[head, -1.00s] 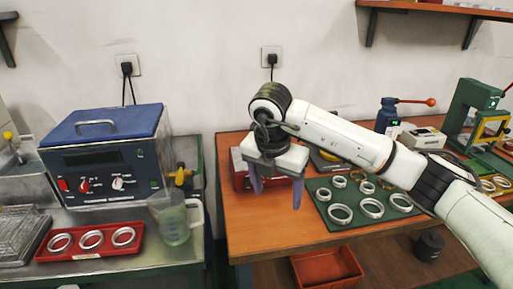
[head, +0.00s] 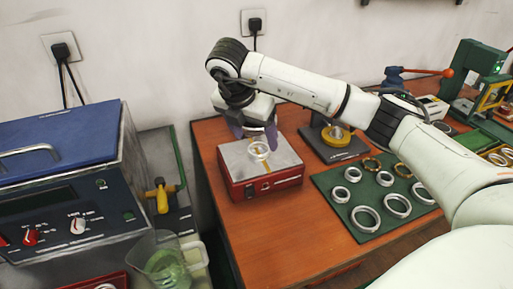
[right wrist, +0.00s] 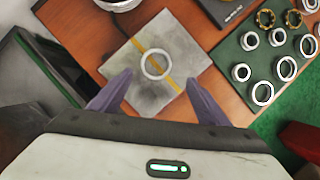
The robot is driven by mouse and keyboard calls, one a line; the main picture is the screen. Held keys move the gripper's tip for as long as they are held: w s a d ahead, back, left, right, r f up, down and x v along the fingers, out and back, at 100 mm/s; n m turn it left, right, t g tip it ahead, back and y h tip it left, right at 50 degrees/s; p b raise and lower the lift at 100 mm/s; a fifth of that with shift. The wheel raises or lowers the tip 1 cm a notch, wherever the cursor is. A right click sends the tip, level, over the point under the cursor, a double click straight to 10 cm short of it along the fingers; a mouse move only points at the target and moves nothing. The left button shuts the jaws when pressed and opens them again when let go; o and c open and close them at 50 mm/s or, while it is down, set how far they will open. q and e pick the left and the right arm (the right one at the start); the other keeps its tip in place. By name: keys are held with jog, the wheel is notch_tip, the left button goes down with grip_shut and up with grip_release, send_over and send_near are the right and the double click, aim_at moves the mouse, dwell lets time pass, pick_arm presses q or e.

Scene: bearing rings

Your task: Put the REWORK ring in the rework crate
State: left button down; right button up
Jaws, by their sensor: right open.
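A silver ring (head: 259,150) lies flat on the grey, yellow-striped top of a red box (head: 262,186); I see no label naming it the REWORK ring. My right gripper (head: 254,135) is open just above the box top, near the ring. In the right wrist view the ring (right wrist: 156,64) lies ahead of and between the two open fingertips (right wrist: 160,85), with nothing held. A red piece at the right edge of the wrist view (right wrist: 300,140) may be the rework crate; its label is not visible. My left gripper is out of view.
A green mat (head: 374,238) with several silver and brass rings lies to the right. A dark stand with a yellow part (head: 335,136) is behind it. A blue-lidded machine (head: 60,185) and a jug (head: 168,262) stand left. Bare wood (head: 290,240) lies in front of the box.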

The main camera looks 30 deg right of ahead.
aim_at(257, 149)
jog(key=shift+w+p+x, duration=0.2)
jog(key=shift+p+x, duration=0.1)
jog(key=shift+x, duration=1.25)
jog(key=shift+w+p+x, duration=0.25)
jog(key=shift+x, duration=1.25)
jog(key=shift+a+r, duration=0.1)
jog(key=shift+a, duration=0.05)
jog(key=c, duration=1.3)
